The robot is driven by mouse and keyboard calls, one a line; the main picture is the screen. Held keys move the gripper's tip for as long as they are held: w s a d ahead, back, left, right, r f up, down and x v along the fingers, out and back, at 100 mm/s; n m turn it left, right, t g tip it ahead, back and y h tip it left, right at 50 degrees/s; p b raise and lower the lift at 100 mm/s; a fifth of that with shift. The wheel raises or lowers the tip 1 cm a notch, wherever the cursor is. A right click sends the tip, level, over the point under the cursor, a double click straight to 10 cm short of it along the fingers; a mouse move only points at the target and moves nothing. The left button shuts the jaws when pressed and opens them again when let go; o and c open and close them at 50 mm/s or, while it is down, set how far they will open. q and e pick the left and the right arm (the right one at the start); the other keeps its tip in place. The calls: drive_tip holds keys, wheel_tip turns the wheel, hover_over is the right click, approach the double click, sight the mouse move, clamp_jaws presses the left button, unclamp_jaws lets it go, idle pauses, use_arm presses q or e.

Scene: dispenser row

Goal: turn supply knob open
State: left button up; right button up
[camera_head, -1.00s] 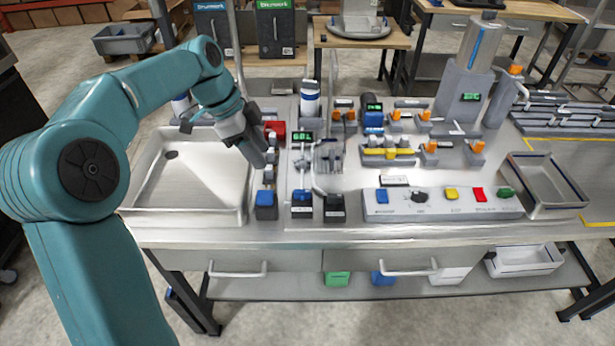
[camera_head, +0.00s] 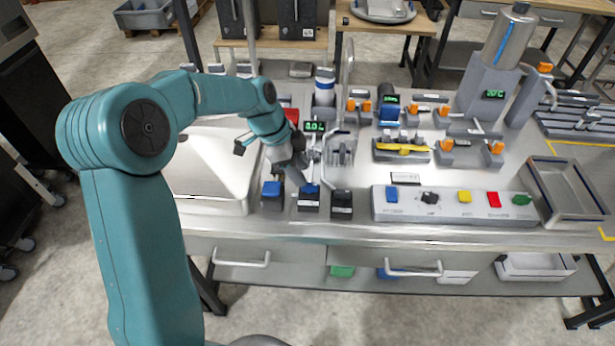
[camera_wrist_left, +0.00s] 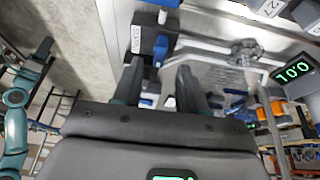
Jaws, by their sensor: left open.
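My left gripper (camera_head: 307,186) is open above the front of the small dispenser units, by a blue-topped dark block (camera_head: 308,198). In the left wrist view the left gripper's two dark fingers (camera_wrist_left: 158,82) stand apart, and a small blue part (camera_wrist_left: 160,48) on a dark block shows just beyond and between them. I cannot tell if either finger touches it. No visible label names the supply knob. A black knob (camera_head: 430,198) sits on the grey control panel. My right gripper (camera_wrist_left: 42,50) seems to be the small dark arm end at the left of the wrist view; its jaws are unclear.
Another blue-topped block (camera_head: 273,194) and a black block (camera_head: 341,204) flank the gripper. A steel sink tray (camera_head: 210,170) lies left. The control panel (camera_head: 450,206) has several coloured buttons. A green-lit display (camera_head: 315,126) stands behind the gripper. A metal tray (camera_head: 568,190) is at right.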

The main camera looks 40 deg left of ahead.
sight(309, 185)
use_arm(q)
drive_tip(key=x, duration=0.3)
drive_tip(key=shift+d+f, duration=0.25)
drive_tip(key=shift+f, duration=0.05)
drive_tip(key=shift+w+f, duration=0.3)
drive_tip(key=shift+f, duration=0.15)
drive_tip(key=shift+s+d+r, duration=0.1)
drive_tip(key=shift+s+r, duration=0.1)
drive_tip(key=shift+s, duration=0.1)
drive_tip(key=shift+w+f, duration=0.15)
drive_tip(key=shift+w, duration=0.05)
clamp_jaws()
